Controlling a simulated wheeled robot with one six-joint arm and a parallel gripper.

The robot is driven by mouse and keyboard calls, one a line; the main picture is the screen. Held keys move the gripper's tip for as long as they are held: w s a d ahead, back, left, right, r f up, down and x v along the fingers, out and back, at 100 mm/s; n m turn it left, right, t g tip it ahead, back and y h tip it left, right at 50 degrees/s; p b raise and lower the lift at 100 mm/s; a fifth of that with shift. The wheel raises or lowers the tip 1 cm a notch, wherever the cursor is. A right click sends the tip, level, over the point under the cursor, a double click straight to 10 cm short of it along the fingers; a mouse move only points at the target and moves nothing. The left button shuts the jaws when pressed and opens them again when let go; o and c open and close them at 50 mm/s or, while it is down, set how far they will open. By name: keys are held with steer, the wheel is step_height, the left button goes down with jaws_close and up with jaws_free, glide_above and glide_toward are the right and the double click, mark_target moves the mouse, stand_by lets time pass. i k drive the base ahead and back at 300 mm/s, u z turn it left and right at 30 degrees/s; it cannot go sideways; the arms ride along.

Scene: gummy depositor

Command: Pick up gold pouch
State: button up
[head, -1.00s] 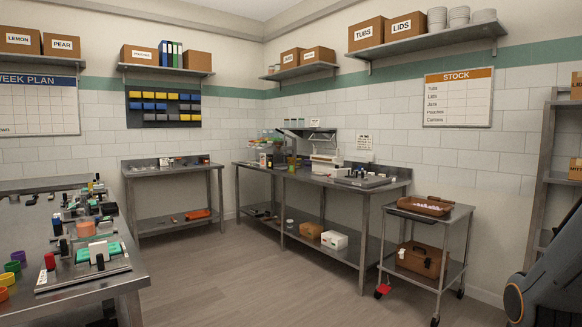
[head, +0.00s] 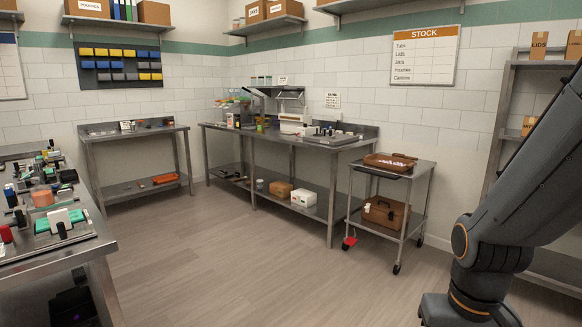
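I cannot make out a gold pouch in the head view; the small items on the tables are too far away to tell apart. My arm shows at the right edge of the head view, in front of the wall shelving. Its gripper is not in the picture, so I cannot see what it holds.
A steel bench (head: 255,137) stands along the back right wall with machines on it. A wheeled cart (head: 412,180) carries a brown tray (head: 390,161) and a brown case (head: 383,213). A crowded table (head: 85,246) is at left, a smaller one (head: 138,131) behind. The middle floor is clear.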

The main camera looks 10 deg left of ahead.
mark_target(259, 129)
steer(key=u, duration=0.35)
steer(key=i, duration=1.6)
steer(key=u, duration=0.65)
steer(key=i, duration=3.85)
steer(key=z, duration=0.5)
steer(key=i, duration=1.6)
steer(key=z, duration=0.4)
